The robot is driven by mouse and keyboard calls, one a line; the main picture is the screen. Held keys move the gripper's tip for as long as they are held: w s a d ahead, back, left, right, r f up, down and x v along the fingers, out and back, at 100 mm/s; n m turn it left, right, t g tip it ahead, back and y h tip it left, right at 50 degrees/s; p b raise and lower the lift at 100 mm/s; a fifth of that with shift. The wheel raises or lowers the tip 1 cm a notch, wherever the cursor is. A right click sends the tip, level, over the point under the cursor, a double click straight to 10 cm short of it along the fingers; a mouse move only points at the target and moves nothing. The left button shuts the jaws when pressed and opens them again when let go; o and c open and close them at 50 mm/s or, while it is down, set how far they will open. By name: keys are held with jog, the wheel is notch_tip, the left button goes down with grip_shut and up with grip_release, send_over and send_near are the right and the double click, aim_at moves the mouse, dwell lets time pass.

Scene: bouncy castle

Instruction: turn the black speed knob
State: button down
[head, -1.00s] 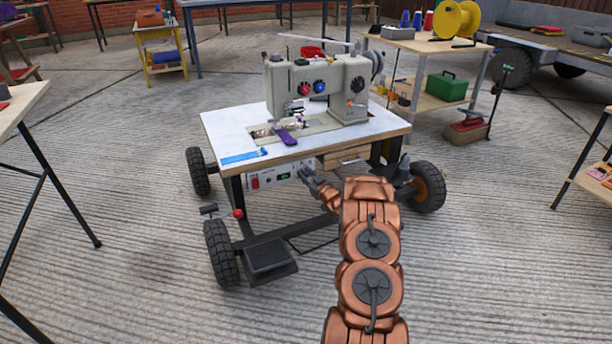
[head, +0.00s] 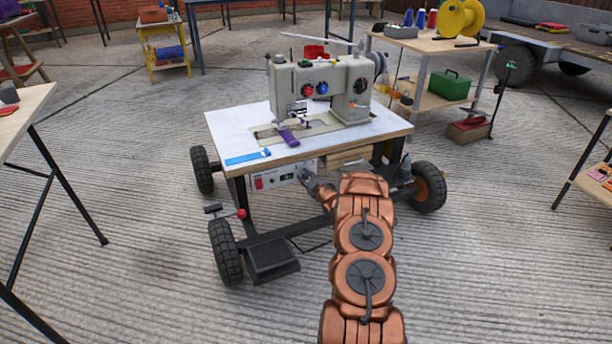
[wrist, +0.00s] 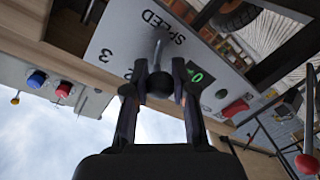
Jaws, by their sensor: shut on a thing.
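The black speed knob (wrist: 159,84) sits on a white control panel (wrist: 118,45) marked SPEED with numbers around it. My gripper (wrist: 160,82) is shut on the knob in the wrist view, one finger on each side of it. In the head view my gripper (head: 306,178) reaches the right part of the control panel (head: 275,178) under the sewing table's front edge, and the knob itself is hidden there. The panel also carries a red switch (wrist: 235,107) and a small green display (wrist: 196,77).
A grey sewing machine (head: 318,90) stands on the wheeled table (head: 228,128) above the panel. A red-tipped lever (head: 241,213) and a black pedal (head: 272,258) are at lower left of my arm. Wooden drawers (head: 345,160) are right of the panel. The paving in front is clear.

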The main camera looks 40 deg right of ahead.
dwell(0.3)
jog(key=c, duration=0.9)
grip_release()
jog(key=shift+c, duration=0.2)
jog(key=shift+s, duration=0.1)
jog(key=v, duration=1.1)
jog(key=shift+s, duration=0.4)
jog(key=shift+a+r, duration=0.1)
jog(key=shift+a, duration=0.05)
